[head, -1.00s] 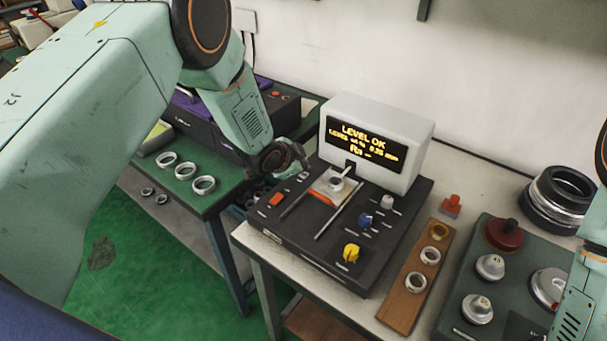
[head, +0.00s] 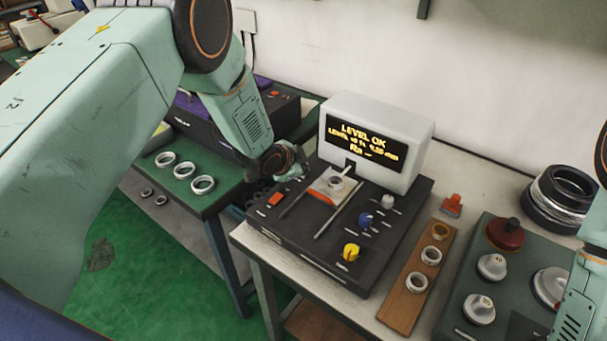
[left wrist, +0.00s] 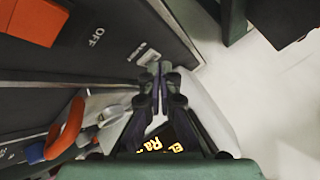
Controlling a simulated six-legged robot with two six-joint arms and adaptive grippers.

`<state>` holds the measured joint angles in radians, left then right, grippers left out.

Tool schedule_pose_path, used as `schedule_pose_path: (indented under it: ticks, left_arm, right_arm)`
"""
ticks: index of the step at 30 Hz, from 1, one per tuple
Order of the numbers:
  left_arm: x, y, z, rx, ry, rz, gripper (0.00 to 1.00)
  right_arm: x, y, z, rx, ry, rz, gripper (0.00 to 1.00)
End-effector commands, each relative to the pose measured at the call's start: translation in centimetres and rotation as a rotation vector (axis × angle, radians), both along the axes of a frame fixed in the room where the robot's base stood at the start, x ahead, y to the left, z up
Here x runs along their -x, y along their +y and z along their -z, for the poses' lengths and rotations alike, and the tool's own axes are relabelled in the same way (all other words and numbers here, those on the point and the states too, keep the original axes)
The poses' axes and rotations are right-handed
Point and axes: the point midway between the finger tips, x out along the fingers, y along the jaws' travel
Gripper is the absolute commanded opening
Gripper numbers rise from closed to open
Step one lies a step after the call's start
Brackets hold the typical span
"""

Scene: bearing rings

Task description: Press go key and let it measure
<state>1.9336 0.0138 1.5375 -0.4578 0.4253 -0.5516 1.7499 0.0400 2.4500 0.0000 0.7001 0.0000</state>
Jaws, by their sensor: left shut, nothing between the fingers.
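The measuring device (head: 318,250) is a dark box with a white display housing. Its screen (head: 362,143) reads "LEVEL OK" in yellow, with "Ra" and a dash below. A ring (head: 336,183) sits on the light stage in front of the screen. My left gripper (head: 300,174) is shut and empty at the device's back left corner. In the left wrist view its closed fingertips (left wrist: 160,68) are beside a small pale key (left wrist: 149,57) on the panel. I cannot tell whether they touch it. The key's label is too small to read. My right gripper is out of view.
An orange switch (head: 275,199) marked OFF in the left wrist view is on the panel's left. Yellow (head: 351,252) and blue (head: 365,220) knobs are on the right. A wooden board (head: 403,304) with rings lies beside the device. More rings (head: 183,171) lie on the green bench.

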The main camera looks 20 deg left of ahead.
Motion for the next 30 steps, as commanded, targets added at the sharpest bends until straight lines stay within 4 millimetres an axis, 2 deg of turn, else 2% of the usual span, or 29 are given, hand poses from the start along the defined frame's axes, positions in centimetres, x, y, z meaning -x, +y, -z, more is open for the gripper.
schedule_pose_path:
  ticks: [21, 30]
  left_arm:
    - [0.0, 0.0, 0.5, 0.0, 0.001, 0.0, 0.0]
    - [0.1, 0.1, -0.7, 0.0, 0.001, 0.0, 0.0]
  right_arm:
    - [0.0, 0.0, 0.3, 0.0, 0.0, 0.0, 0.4]
    - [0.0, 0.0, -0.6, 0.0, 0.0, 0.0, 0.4]
